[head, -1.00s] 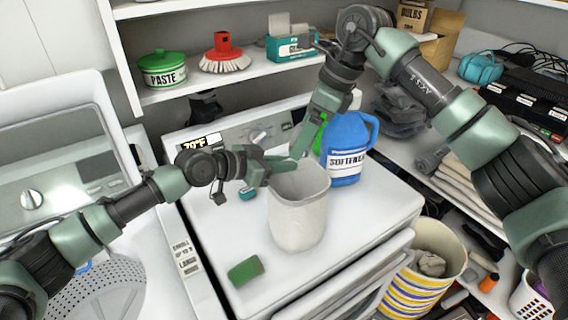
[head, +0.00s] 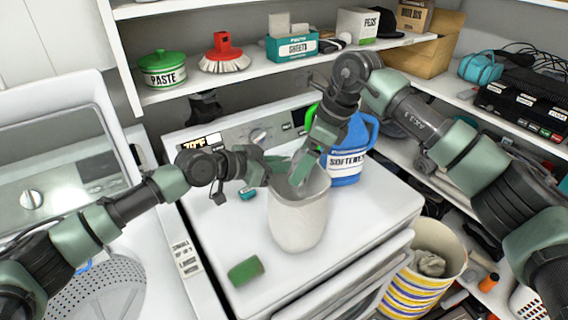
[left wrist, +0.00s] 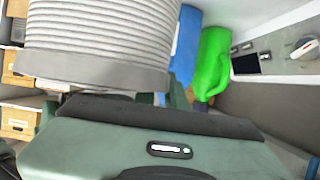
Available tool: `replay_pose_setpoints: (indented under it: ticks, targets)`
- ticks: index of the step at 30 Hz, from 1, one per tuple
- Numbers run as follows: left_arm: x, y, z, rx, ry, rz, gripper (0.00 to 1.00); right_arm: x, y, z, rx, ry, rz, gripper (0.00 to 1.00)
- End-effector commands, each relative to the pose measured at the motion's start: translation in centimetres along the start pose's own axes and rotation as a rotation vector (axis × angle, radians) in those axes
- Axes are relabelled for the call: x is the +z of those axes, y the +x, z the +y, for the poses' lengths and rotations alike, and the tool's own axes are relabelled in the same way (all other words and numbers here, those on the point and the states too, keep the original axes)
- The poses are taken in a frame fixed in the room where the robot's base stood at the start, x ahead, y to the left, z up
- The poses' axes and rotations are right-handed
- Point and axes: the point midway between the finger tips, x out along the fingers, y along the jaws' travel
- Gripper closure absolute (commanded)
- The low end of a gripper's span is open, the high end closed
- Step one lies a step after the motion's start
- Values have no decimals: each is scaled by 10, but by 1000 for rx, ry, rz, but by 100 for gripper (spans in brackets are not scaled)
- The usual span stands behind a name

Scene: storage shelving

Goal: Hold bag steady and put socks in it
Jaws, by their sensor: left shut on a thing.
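The light grey bag (head: 297,222) stands upright, mouth up, on the white machine top. Its ribbed side shows close up in the left wrist view (left wrist: 100,40). My left gripper (head: 275,170) is shut on the bag's rim at its back left. My right gripper (head: 298,180) points down at the bag's mouth, its fingertips at or just inside the opening. Whether it holds anything cannot be made out. A dark green roll-like piece (head: 245,270), possibly a sock, lies left in front of the bag. A small teal piece (head: 248,193) lies behind it. The bag's inside is mostly hidden.
A blue softener jug (head: 346,150) stands behind the bag to the right, with a green jug (left wrist: 212,62) beside it. A striped basket (head: 425,270) holding something grey stands lower right. A shelf (head: 215,88) runs above the back. The machine's front top is mostly clear.

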Motion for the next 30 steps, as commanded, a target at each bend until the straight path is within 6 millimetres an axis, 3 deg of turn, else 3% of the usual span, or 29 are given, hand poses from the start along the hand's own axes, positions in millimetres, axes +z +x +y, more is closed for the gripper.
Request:
replay_pose_setpoints:
  ticks: [11, 12, 14, 23, 30]
  targets:
    - [3, 1, 1, 1, -1, -5, 100, -10, 25, 0, 1, 0, -1, 59]
    - [3, 0, 1, 1, -1, -5, 100, -10, 26, 0, 0, -1, -1, 14]
    - [3, 1, 1, 1, -1, -5, 100, -10, 25, 0, 0, -1, -1, 0]
    - [3, 1, 1, 2, -1, -5, 100, -10, 23, 0, -2, 0, -1, 0]
    - [3, 1, 1, 2, -1, -6, 100, -10, -12, -1, -5, -1, -1, 0]
